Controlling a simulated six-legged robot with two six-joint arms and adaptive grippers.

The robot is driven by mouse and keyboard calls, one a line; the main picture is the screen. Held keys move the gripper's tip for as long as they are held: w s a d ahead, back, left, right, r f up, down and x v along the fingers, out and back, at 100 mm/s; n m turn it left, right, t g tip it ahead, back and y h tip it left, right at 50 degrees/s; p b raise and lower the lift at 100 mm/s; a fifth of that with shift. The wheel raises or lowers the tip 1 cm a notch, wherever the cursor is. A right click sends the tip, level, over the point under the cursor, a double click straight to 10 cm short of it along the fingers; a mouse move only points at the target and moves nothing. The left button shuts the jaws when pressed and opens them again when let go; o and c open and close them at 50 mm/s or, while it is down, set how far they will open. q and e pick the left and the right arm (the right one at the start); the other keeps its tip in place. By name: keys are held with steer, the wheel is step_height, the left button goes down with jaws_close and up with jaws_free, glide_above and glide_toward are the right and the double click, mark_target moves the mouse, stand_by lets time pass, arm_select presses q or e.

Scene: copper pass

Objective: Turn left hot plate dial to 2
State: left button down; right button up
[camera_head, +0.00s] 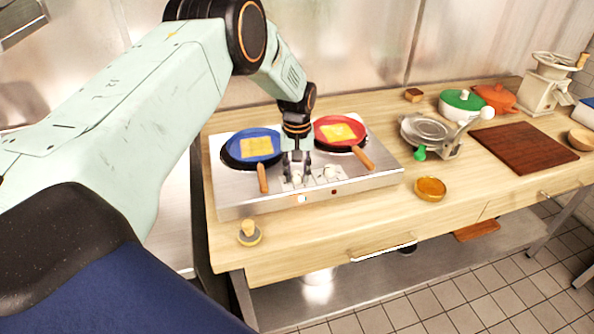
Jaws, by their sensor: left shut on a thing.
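The silver double hot plate (233,200) stands on the wooden counter, below and between my left gripper's wrist and the counter's front edge. My left gripper (297,172) points down at the control panel between the two pans. Its fingers are closed around the left dial (297,179), which is small and mostly hidden by them. The right dial (331,172) is pale and stands free to the right. The dial's setting marks are too small to read. My right gripper is not in view.
A blue pan (240,136) on the left and a red pan (328,129) on the right sit on the burners, each with yellow food. Their wooden handles point forward, close beside my gripper. A wooden-knobbed weight (249,235) and an orange dish (431,188) stand nearby.

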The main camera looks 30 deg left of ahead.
mark_target(297, 174)
arm_select(q)
steer(key=shift+w+r, duration=0.15)
steer(key=shift+w, duration=0.05)
steer(key=c, duration=1.3)
jaws_free()
steer(key=shift+a, duration=0.1)
steer(key=o, duration=0.3)
steer(key=shift+s, duration=0.1)
steer(key=shift+r, duration=5.9)
steer(key=shift+s, duration=0.1)
